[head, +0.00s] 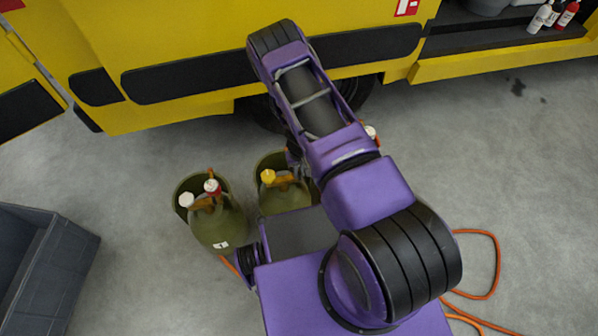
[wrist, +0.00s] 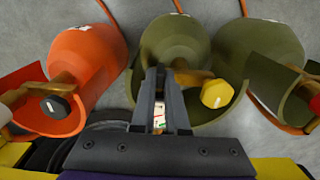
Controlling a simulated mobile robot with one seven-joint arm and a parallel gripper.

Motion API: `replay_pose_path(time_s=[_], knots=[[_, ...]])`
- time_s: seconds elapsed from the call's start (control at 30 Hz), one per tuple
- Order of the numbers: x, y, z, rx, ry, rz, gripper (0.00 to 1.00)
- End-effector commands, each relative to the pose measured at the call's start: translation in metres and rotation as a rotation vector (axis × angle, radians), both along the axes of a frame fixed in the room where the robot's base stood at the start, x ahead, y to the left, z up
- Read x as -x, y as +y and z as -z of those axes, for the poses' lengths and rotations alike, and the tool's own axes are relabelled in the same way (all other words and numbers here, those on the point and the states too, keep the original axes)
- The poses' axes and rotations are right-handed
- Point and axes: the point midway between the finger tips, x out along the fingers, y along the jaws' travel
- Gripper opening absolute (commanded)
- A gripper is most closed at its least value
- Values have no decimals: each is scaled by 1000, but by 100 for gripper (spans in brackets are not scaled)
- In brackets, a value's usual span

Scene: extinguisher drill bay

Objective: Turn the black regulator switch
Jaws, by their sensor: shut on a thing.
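The black regulator switch (wrist: 55,107), a dark knob with a white mark, is at the left in the wrist view. It sits on the brass valve of an orange cylinder (wrist: 90,50). My gripper (wrist: 162,78) is right of it, apart from it, at the middle olive cylinder (wrist: 178,45). Its fingers are close together on a small pale piece with red and green marks (wrist: 158,117), partly hidden. A yellow knob (wrist: 215,93) is just right of the fingers.
Another olive cylinder (wrist: 272,55) stands at the right in the wrist view. In the head view it has white and red knobs (head: 212,187). A yellow vehicle (head: 180,50) is behind, a grey crate (head: 62,270) at left. An orange hose (head: 495,265) lies on the right floor.

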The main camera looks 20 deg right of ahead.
Motion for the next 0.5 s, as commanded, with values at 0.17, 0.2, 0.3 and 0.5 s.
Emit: replay_pose_path(time_s=[0.17, 0.2, 0.3, 0.5], knots=[[0, -2, 2, -28, 1, 5, 0], [0, -2, 2, -40, 1, 6, 0], [0, -3, 3, -77, 0, 9, 0], [0, -6, 5, -187, 1, 10, 0]])
